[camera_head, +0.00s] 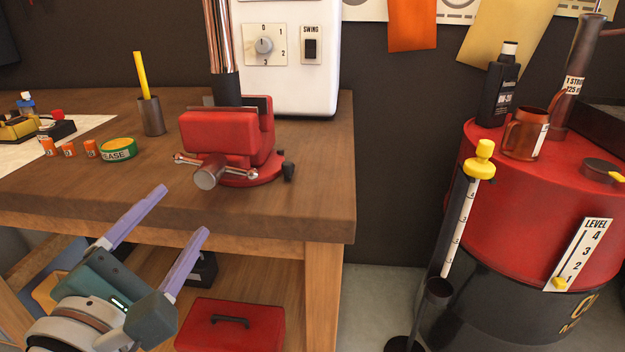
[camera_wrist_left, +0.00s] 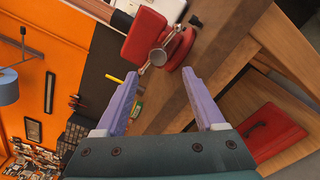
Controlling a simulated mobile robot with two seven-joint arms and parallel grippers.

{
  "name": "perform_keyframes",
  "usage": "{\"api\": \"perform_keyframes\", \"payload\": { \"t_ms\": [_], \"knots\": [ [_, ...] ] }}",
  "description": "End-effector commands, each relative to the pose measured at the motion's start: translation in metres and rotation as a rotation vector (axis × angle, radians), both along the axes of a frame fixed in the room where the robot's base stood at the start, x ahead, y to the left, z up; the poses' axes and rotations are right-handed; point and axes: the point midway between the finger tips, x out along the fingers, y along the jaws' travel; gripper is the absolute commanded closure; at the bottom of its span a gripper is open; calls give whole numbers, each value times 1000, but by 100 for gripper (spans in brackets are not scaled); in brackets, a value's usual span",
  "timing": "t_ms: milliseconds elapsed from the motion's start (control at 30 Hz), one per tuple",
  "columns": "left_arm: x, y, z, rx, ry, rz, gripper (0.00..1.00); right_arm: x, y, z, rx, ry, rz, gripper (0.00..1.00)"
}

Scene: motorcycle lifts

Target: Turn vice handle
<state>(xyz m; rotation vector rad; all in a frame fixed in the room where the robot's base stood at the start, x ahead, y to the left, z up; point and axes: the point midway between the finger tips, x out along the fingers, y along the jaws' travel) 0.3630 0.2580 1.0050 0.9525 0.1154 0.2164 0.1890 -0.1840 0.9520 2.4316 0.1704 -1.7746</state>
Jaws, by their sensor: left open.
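A red vice (camera_head: 226,138) is fixed near the front right corner of the wooden workbench. Its metal handle bar (camera_head: 190,161) with ball ends passes through the round screw head (camera_head: 209,176) at the front. My left gripper (camera_head: 180,212) is open and empty, in front of and below the bench edge, to the lower left of the vice and apart from it. In the left wrist view the vice (camera_wrist_left: 146,30) and its handle (camera_wrist_left: 158,57) lie ahead of the open purple fingers (camera_wrist_left: 165,88). My right gripper is not in view.
The wooden workbench (camera_head: 320,170) carries a green grease tin (camera_head: 118,150), small orange caps and a pencil cup (camera_head: 151,116). A white switch box (camera_head: 290,60) stands behind the vice. A red toolbox (camera_head: 232,325) sits on the lower shelf. A red drum (camera_head: 540,190) stands right.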

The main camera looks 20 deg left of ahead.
Motion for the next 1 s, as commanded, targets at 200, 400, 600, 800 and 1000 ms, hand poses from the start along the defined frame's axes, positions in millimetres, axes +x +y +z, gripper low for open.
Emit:
{"api": "perform_keyframes", "payload": {
  "t_ms": [200,400,600,800,1000],
  "knots": [
    [32,8,4,1,-6,3,29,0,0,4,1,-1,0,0],
    [68,17,3,1,-5,1,29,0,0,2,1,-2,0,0],
    [89,21,2,2,-2,0,29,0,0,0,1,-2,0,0],
    [94,22,2,1,-1,0,29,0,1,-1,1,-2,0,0],
    [94,22,2,2,-1,0,35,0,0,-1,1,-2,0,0]
  ]
}}
